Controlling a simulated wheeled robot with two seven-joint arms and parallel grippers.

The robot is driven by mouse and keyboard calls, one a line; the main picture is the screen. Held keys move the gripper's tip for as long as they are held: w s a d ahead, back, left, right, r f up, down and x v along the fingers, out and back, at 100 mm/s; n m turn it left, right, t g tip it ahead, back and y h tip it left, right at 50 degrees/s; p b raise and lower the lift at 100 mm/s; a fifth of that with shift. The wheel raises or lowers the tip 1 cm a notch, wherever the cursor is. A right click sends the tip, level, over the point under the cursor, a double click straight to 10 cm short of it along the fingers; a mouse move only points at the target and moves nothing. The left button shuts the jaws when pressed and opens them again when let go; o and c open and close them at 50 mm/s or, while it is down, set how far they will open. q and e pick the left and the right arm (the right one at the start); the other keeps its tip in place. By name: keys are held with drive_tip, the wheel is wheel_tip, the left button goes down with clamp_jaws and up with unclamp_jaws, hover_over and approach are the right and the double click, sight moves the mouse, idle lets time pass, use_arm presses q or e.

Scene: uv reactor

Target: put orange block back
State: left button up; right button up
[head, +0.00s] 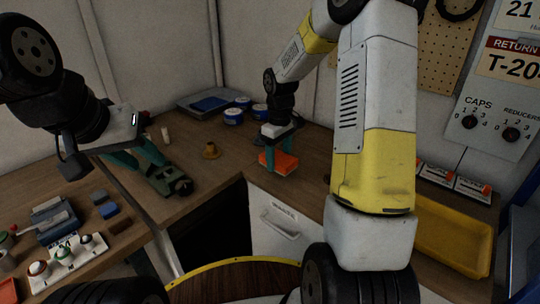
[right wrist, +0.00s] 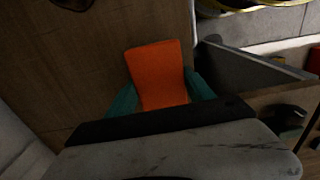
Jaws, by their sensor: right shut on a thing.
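The orange block (head: 284,163) is between the teal fingers of my right gripper (head: 277,158), near the inner corner of the wooden counter. In the right wrist view the block (right wrist: 157,75) sits between both fingers of the right gripper (right wrist: 160,95), which is shut on it. I cannot tell whether the block touches the counter. My left gripper (head: 138,160) is at the left, its teal fingers apart, above the counter and close to a dark green tool-like object (head: 168,180). I see nothing held in it.
A brass-coloured piece (head: 211,150) stands between the two grippers. Blue-labelled round containers (head: 233,116) and a grey-blue tray (head: 208,103) are at the back. A yellow bin (head: 452,242) is at the right. A control box with coloured buttons (head: 65,256) is at the lower left.

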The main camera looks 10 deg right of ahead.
drive_tip(key=shift+w+d, duration=0.15)
drive_tip(key=shift+w, duration=0.3)
drive_tip(key=shift+f, duration=1.8)
drive_tip(key=shift+f, duration=0.15)
drive_tip(key=o, duration=1.4)
drive_tip(key=shift+o, duration=0.2)
